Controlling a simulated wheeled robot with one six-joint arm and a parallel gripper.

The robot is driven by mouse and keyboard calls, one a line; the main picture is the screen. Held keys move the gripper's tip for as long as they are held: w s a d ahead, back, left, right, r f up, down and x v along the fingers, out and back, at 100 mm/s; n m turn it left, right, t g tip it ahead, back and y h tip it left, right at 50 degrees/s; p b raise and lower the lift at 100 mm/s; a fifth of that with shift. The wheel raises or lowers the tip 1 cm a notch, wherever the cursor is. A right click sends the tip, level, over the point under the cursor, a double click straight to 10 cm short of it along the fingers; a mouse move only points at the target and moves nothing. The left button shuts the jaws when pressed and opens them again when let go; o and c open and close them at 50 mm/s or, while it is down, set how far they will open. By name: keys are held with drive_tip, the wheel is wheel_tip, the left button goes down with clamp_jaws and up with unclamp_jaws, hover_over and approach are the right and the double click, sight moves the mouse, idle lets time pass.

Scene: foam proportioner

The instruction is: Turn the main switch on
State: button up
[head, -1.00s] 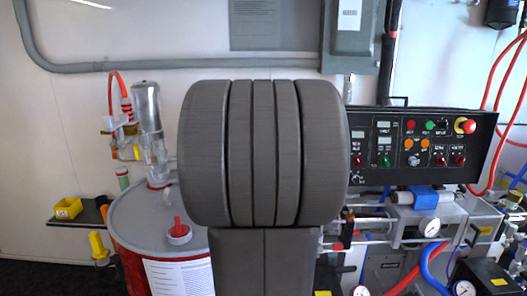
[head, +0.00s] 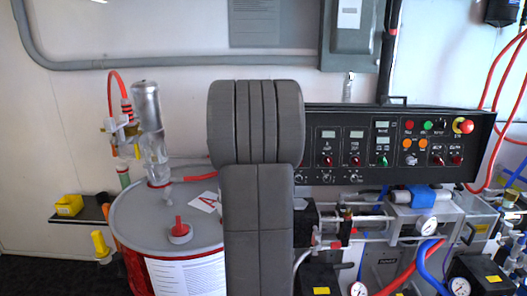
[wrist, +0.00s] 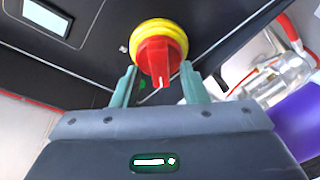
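The main switch (wrist: 158,50) is a red rotary handle on a round yellow base, mounted on a black panel in the wrist view. Its red grip points down toward my gripper in that picture. My gripper (wrist: 159,67) is open, with one greenish finger on each side of the red handle. A gap shows between the fingers and the handle; I cannot tell how far the tips reach along it. In the head view my arm hides the gripper and I do not see this switch.
The black control panel (head: 345,115) carries displays, knobs and a red stop button (head: 466,126) at the right. A drum (head: 135,222) stands at the left. Pipes, gauges and hoses lie below the panel. A blue-purple cylinder (wrist: 298,118) is at right in the wrist view.

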clamp_jaws()
drive_tip(key=shift+f+m+b, duration=0.15)
drive_tip(key=shift+m+b, duration=0.15)
drive_tip(key=shift+b, duration=0.3)
drive_tip(key=shift+m+h+b, duration=0.45)
drive_tip(key=shift+m+h, duration=0.6)
drive_tip(key=shift+m, duration=2.45)
drive_tip(key=shift+m+h+b, duration=0.5)
drive_tip(key=shift+m+h, duration=0.6)
drive_tip(key=shift+m, duration=2.4)
drive_tip(key=shift+m+h+b, duration=0.45)
drive_tip(key=shift+m+h, duration=0.6)
drive_tip(key=shift+m, duration=2.45)
